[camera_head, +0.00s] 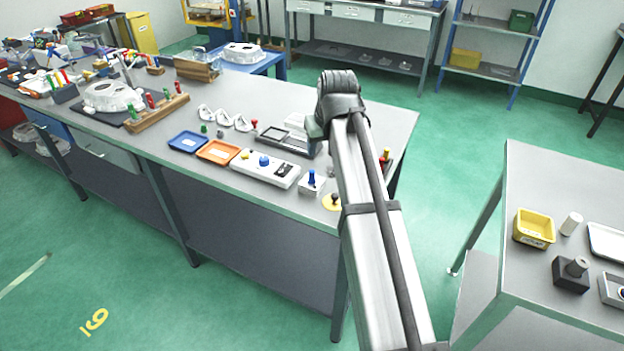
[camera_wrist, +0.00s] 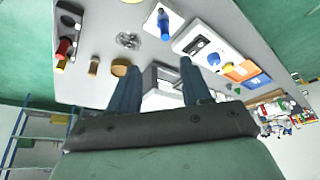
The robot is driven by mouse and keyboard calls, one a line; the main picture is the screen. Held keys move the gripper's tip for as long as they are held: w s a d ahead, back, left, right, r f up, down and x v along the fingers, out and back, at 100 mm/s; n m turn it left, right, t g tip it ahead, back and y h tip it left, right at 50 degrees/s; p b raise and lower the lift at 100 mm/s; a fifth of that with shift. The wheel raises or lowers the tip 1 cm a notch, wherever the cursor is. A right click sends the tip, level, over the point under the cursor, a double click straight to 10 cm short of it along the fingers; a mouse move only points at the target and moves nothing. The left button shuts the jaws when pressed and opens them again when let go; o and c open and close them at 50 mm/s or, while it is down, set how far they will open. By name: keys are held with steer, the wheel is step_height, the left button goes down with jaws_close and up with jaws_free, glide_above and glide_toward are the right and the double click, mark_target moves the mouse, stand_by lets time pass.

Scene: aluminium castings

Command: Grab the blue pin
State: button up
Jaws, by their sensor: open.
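The blue pin (camera_head: 311,177) stands upright on a small white block (camera_head: 312,188) near the front edge of the bench. In the wrist view the blue pin (camera_wrist: 164,25) is at the top, beyond the fingertips, on its white block (camera_wrist: 150,22). My gripper (camera_wrist: 158,66) is open, its two fingers apart with nothing held between them. It is clear of the pin. In the head view my arm hides most of the gripper.
A white control box (camera_head: 266,168) with a blue knob stands beside the pin's block, left of it. Orange (camera_head: 219,151) and blue (camera_head: 188,141) trays lie farther left. A yellow disc-based part (camera_head: 331,202) is close on the right. A dark tray (camera_head: 287,141) lies behind.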

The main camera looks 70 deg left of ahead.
glide_toward(312, 171)
steer(key=x, duration=0.5)
steer(key=shift+w+r, duration=0.1)
steer(key=shift+w, duration=0.25)
steer(key=shift+s+x, duration=0.2)
steer(key=shift+x, duration=1.15)
steer(key=shift+s+x, duration=0.15)
steer(key=shift+x, duration=1.2)
jaws_close()
